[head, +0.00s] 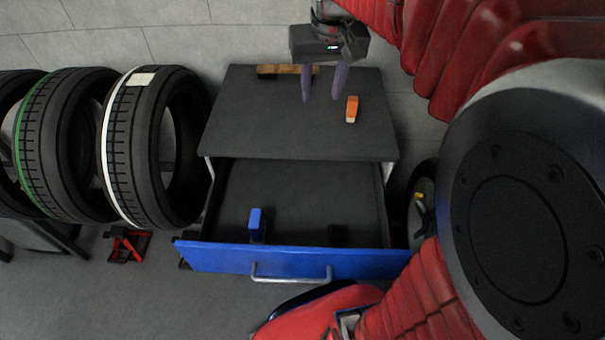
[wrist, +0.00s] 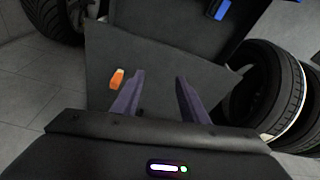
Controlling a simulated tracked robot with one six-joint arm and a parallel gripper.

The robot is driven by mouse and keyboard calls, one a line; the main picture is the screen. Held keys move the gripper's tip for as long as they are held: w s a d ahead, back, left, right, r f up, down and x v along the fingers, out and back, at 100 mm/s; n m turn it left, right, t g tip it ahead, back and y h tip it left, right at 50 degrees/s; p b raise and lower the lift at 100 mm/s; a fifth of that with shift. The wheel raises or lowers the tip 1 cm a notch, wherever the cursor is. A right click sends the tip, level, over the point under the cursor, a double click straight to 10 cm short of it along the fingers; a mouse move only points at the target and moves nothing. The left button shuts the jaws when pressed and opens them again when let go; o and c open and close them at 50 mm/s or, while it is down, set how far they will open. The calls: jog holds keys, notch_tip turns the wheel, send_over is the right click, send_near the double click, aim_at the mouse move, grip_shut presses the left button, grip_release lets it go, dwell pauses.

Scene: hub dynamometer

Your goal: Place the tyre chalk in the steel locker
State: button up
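The steel locker has a dark grey top (head: 250,115) and a pulled-out drawer with a blue front (head: 220,257). An orange piece with a pale end (head: 351,109), which looks like the tyre chalk, lies on the locker top; it also shows in the wrist view (wrist: 117,78), left of the fingers. My gripper (head: 322,98) is above the locker top, left of the orange piece in the head view. Its two purple fingers are apart, with nothing between them in the wrist view (wrist: 160,78).
A blue object (head: 256,225) and a small dark object (head: 338,235) are in the drawer, with bare floor between and behind them. A wooden-looking bar (head: 285,71) lies at the top's back edge. Large tyres (head: 130,150) stand close on the left.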

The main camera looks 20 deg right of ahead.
jog(key=s+a+f+n+t, duration=0.1)
jog(key=s+a+f, duration=0.1)
jog(key=s+a, duration=0.3)
jog(key=s+a+f+n+t, duration=0.1)
jog(key=s+a+f, duration=0.2)
jog(key=s+a, duration=0.3)
jog(key=s, duration=0.5)
jog(key=shift+f+n+t+y, duration=0.3)
jog(key=shift+n+y, duration=0.1)
jog(key=shift+c, duration=0.6)
